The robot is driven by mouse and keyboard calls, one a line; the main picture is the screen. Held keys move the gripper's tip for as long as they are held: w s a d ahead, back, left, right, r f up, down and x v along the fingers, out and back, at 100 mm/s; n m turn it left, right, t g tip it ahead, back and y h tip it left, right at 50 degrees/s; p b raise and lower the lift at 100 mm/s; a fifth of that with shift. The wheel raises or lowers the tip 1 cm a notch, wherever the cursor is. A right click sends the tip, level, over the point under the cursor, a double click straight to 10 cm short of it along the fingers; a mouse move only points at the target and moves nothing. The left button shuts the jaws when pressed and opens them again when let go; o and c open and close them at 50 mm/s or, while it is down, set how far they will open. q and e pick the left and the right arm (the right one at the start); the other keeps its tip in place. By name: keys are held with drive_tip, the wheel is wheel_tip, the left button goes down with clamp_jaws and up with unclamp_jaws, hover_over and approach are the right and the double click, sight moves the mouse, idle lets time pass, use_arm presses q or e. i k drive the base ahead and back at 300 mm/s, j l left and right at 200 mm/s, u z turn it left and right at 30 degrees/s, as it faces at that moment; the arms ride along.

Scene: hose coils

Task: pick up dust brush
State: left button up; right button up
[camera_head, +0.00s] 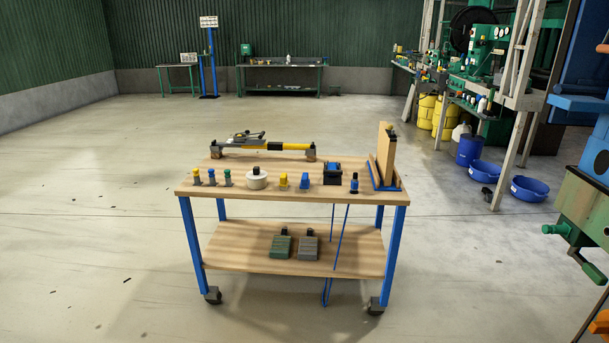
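I cannot single out the dust brush with certainty at this size. A long yellow, black and grey tool (262,145) lies along the back of the wooden cart top (222,183). Small pieces with yellow (197,177), blue (211,177) and green (227,178) tops stand at the left front. A white round item (256,179), a yellow piece (283,181), a blue piece (304,181), a black and blue box (332,174) and a small blue and black piece (354,183) continue the row. Neither of my grippers is in view.
A green block (280,246) and a grey block (308,248) lie on the lower shelf (235,248). An upright wooden panel (385,155) stands in a blue-edged holder at the cart's right. Blue cords hang in front. Machinery fills the right side; the floor (90,230) at left is open.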

sight(304, 184)
drive_tip(key=i+j, duration=0.15)
drive_tip(key=i, duration=0.25)
drive_tip(key=i+j, duration=0.15)
drive_tip(key=i, duration=0.25)
drive_tip(key=i+j+z, duration=0.1)
drive_tip(key=i, duration=0.3)
